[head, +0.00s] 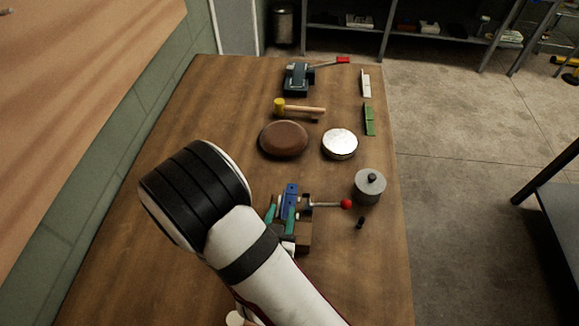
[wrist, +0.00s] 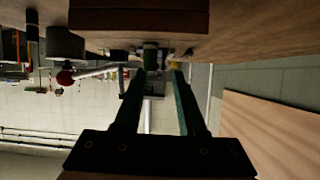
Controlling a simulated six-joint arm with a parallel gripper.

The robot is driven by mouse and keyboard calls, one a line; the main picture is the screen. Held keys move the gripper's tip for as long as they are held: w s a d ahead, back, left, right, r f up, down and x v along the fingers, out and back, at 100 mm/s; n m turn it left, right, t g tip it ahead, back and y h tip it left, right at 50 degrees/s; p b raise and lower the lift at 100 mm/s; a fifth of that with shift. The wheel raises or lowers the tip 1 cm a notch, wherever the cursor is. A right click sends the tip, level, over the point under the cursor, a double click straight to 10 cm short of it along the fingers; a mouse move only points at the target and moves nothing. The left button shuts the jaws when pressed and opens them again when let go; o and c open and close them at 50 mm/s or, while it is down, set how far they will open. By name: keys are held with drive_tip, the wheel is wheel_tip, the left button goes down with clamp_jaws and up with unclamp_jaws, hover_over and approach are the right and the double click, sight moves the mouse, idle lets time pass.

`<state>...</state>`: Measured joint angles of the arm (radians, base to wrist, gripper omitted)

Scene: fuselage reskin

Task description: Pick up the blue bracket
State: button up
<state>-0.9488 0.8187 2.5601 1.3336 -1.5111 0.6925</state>
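The blue bracket (head: 291,190) stands at the small vise (head: 306,232) near the middle front of the table in the head view. My gripper (head: 280,212) has two green fingers, spread apart, just in front of and beside the bracket. The right finger overlaps part of the bracket in this view, so I cannot tell whether they touch. In the wrist view my gripper (wrist: 151,78) is open, with a visible gap between its fingers. The bracket is not clearly identifiable in that dark view.
The vise's red-knobbed handle (head: 346,204) sticks out right, near a grey lidded cylinder (head: 369,188) and a small black piece (head: 360,223). Beyond are a brown disc (head: 284,139), a silver tin (head: 340,144), a mallet (head: 300,108) and another vise (head: 298,79). The table's left side is clear.

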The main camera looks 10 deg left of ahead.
sight(288, 205)
drive_tip(key=shift+s+a+n, duration=0.1)
drive_tip(key=shift+a+n, duration=0.05)
drive_tip(key=shift+n, duration=0.15)
drive_tip(key=shift+t, duration=0.3)
drive_tip(key=x, duration=0.4)
drive_tip(key=shift+w+f, duration=0.15)
drive_tip(key=shift+w, duration=0.25)
clamp_jaws()
